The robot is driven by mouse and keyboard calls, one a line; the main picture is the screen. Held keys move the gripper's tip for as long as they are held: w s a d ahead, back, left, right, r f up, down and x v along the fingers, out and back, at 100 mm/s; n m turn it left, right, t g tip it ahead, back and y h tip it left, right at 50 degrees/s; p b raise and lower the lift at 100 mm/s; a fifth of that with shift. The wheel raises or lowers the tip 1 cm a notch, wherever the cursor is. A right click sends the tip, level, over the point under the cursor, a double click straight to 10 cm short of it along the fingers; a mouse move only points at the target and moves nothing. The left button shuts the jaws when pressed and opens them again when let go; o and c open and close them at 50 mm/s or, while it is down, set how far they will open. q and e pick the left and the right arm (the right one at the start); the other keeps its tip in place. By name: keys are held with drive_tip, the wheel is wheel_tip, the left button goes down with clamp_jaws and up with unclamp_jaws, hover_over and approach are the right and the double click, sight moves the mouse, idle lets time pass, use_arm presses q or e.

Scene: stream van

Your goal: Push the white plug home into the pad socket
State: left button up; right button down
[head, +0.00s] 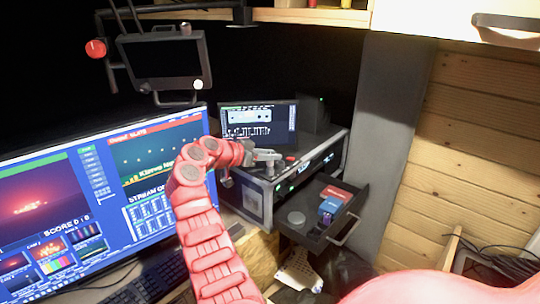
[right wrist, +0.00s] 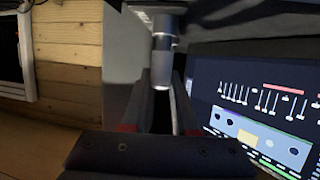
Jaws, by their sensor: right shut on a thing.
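My right gripper (head: 266,158) is over the top of the black rack case, in front of the laptop screen. In the right wrist view its two dark fingers (right wrist: 163,92) are shut on a pale grey-white cylindrical piece (right wrist: 163,48), which looks like the white plug. The piece stands along the fingers, and its far end reaches the top of the picture. I cannot make out the pad socket in either view, nor whether the plug touches anything. My left gripper is not in view.
The rack case (head: 322,148) bears the laptop (head: 258,122). An open drawer (head: 318,232) at its right holds a red and blue box (head: 334,200) and a round tin (head: 296,218). A large monitor (head: 100,200) stands left. A wooden wall (head: 480,150) is at the right.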

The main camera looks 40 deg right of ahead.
drive_tip(key=shift+f+b, duration=0.6)
drive_tip(key=shift+f, duration=0.1)
drive_tip(key=c, duration=0.6)
unclamp_jaws()
drive_tip(key=shift+r, duration=0.1)
drive_tip(key=shift+a, duration=0.25)
drive_tip(key=b+v, duration=0.4)
drive_tip(key=v, duration=1.3)
drive_tip(key=shift+b, duration=0.35)
drive_tip(key=shift+r, duration=0.1)
